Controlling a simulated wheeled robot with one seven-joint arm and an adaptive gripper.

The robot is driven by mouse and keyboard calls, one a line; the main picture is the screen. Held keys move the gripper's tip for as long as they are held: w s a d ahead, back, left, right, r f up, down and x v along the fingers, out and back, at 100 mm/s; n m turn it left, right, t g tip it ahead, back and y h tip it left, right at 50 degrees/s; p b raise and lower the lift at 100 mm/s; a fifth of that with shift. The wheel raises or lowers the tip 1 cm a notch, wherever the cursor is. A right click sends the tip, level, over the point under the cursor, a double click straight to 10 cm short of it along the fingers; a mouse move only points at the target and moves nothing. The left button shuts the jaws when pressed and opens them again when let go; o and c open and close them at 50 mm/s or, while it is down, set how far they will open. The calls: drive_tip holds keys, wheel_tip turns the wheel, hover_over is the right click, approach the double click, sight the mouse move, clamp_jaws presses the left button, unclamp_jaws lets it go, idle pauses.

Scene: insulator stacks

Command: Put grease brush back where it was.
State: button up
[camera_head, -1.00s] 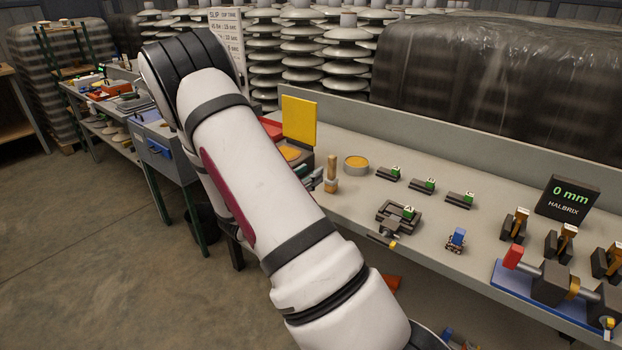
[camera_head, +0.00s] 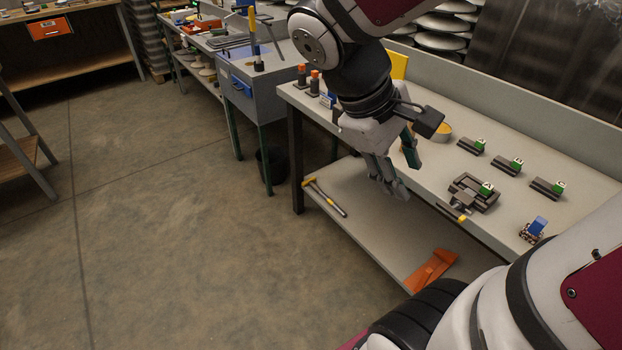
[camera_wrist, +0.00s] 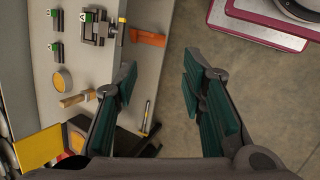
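The grease brush (camera_wrist: 78,98), with a pale wooden handle, is at the bench's left part, beside the round tin of yellow-orange grease (camera_wrist: 62,78). In the head view the brush (camera_head: 410,146) is mostly hidden behind my gripper, while the tin (camera_head: 441,131) shows just behind it. My gripper (camera_wrist: 160,88) is open, with green-padded fingers spread wide and nothing between them. In the head view my gripper (camera_head: 398,174) hangs at the bench's front edge. In the wrist view the brush lies outside the left finger; I cannot tell whether they touch.
Several green-tagged blocks (camera_head: 471,146) and a dark clamp fixture (camera_head: 473,193) stand right of the tin. A yellow panel (camera_head: 398,66) stands behind my wrist. The lower shelf (camera_head: 365,230) holds a hammer-like tool (camera_head: 325,197) and an orange piece (camera_head: 431,269). Floor left is open.

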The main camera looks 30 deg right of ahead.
drive_tip(key=s+a+m+t+y, duration=0.1)
drive_tip(key=s+a+t+y, duration=0.1)
drive_tip(key=a, duration=0.4)
drive_tip(key=s+a+r+m+t+y, duration=0.1)
drive_tip(key=s+a+t+y, duration=0.1)
drive_tip(key=a, duration=0.5)
drive_tip(key=shift+s+a+r+t+y, duration=0.3)
drive_tip(key=shift+s+y, duration=0.1)
drive_tip(key=shift+y, duration=0.3)
